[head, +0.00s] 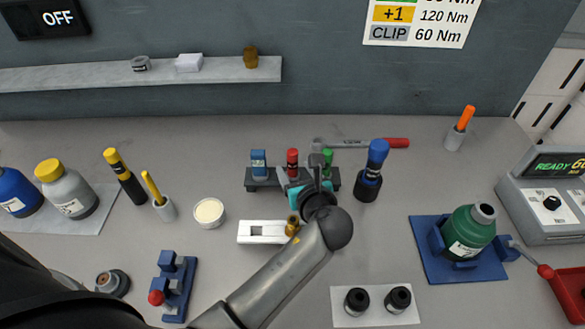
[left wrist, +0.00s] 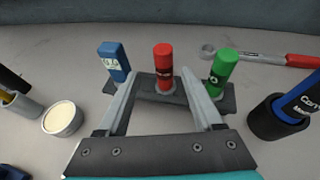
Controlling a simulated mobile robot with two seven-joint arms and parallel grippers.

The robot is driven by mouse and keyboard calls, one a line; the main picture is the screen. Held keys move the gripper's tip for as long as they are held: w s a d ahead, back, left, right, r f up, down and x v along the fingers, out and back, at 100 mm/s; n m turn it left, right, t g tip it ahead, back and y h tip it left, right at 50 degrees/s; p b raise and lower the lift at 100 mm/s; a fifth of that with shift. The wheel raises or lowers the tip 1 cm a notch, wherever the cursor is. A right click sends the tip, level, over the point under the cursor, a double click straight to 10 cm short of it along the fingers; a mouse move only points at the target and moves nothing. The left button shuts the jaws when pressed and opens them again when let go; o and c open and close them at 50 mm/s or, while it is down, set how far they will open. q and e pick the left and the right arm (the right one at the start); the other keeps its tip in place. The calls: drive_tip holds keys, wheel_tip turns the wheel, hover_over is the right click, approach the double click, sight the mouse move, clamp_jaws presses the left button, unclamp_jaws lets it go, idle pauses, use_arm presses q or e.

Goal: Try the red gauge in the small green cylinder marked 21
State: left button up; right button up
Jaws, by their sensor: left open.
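The red gauge (head: 292,158) stands upright in the middle of a dark rack, between a blue gauge (head: 259,160) and a green gauge (head: 327,157). In the left wrist view the red gauge (left wrist: 163,62) shows between my left gripper's fingers (left wrist: 160,82), which are open and apart from each other. In the head view my left gripper (head: 298,174) is at the rack, and my arm hides part of it. A green cylinder (head: 470,230) with a grey neck lies tilted in a blue cradle (head: 430,262) at the right; its label is too small to read. My right gripper is out of view.
A dark cup with a blue-topped tool (head: 370,175) stands close right of the rack. A red-handled wrench (head: 395,143) lies behind it. A white slotted block (head: 262,232) is in front, a white bowl (head: 209,212) to the left. A display console (head: 545,200) stands far right.

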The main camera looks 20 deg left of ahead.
sight(294, 162)
use_arm(q)
drive_tip(key=x, duration=0.2)
drive_tip(key=b+x, duration=0.1)
drive_tip(key=x, duration=0.2)
drive_tip(key=shift+w, duration=0.45)
clamp_jaws()
drive_tip(key=shift+r, duration=0.1)
